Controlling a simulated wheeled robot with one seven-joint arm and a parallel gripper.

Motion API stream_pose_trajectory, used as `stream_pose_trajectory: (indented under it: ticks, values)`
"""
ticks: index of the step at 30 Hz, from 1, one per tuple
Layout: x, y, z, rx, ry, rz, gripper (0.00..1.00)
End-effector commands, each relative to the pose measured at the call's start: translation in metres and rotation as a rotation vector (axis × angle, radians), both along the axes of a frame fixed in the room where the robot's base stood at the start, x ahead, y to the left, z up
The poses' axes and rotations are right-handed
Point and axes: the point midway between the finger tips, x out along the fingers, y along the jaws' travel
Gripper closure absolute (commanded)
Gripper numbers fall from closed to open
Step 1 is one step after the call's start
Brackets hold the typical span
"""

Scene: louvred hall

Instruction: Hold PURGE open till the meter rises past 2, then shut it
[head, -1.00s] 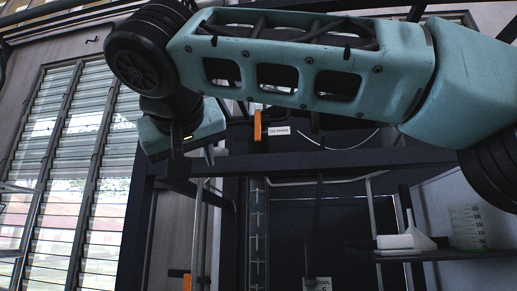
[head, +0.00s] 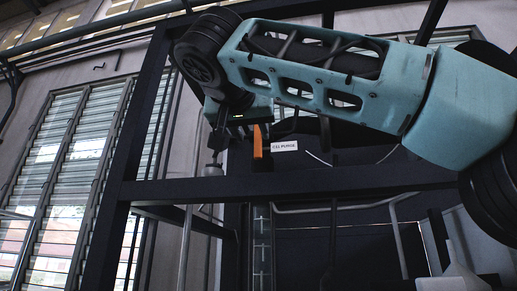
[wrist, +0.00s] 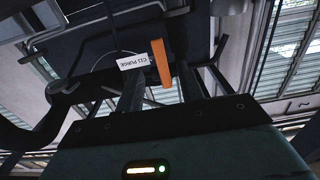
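The orange PURGE handle (head: 257,141) hangs upright in the head view, just left of its white label (head: 284,146). In the wrist view the orange handle (wrist: 161,62) is ahead of my gripper (wrist: 162,77), beside the label (wrist: 133,62), which reads PURGE. The two dark fingers stand apart, one on each side of the handle's lower end. I cannot tell that either touches it. In the head view my wrist partly hides the handle's surroundings. A vertical strip with pale marks (head: 262,250) stands below; whether it is the meter, and any reading, I cannot tell.
A dark frame crossbar (head: 320,184) runs below the handle, and a dark upright (head: 140,120) stands left of it. Thin pipes (head: 187,245) run behind. A white funnel-like thing (head: 455,270) is at lower right. Louvred windows (head: 60,150) are at the left.

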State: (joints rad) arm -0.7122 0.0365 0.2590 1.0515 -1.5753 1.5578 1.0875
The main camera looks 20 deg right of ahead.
Motion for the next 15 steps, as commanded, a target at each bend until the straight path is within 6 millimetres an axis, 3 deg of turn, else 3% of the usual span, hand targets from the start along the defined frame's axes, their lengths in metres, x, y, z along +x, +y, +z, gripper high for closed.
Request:
stream_pose_trajectory:
  ticks: [9,15]
  values:
    - [0.035,-0.025,0.001,0.001,0.001,-0.003,0.62]
    - [0.046,-0.031,0.0,0.0,0.0,0.002,0.62]
